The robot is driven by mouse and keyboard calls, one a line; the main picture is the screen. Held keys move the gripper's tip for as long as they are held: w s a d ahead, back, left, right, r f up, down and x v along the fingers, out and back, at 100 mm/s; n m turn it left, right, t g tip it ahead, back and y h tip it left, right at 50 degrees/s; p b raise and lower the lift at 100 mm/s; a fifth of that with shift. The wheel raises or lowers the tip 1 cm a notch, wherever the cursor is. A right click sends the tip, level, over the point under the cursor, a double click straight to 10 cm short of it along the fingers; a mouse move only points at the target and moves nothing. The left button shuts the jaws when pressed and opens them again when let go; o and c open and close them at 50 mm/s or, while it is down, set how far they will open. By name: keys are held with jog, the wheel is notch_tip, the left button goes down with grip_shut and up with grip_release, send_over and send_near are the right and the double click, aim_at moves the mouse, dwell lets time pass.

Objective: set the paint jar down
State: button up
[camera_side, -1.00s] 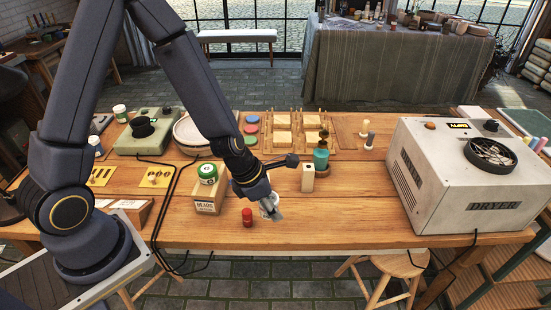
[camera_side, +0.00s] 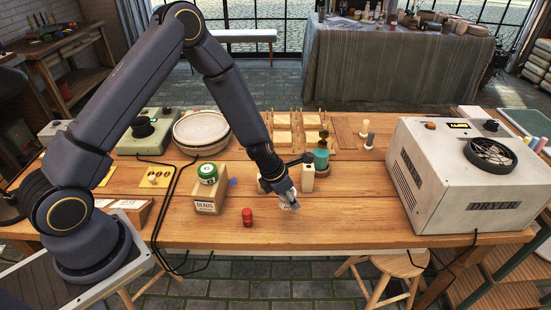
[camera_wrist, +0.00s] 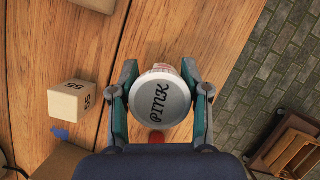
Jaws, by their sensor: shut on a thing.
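My gripper (camera_side: 289,205) points down over the front middle of the table. In the wrist view its two fingers (camera_wrist: 158,100) are closed around the paint jar (camera_wrist: 160,98), one on each side. The jar has a round white lid marked PINK that faces the camera. In the side view only a small pale part of it shows at the fingertips. I cannot tell whether its base touches the wood.
The BEADS box (camera_side: 208,205) carries a green-lidded jar (camera_side: 207,173). Bare wood (camera_side: 360,215) lies to the right.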

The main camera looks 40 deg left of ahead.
aim_at(292, 212)
jog(key=shift+w+f, duration=0.25)
jog(key=shift+f, duration=0.05)
jog(key=shift+w+f, duration=0.15)
jog(key=shift+f, duration=0.75)
jog(key=shift+w+f, duration=0.1)
jog(key=shift+f, duration=0.8)
jog(key=shift+f, duration=0.15)
jog(key=o, duration=1.2)
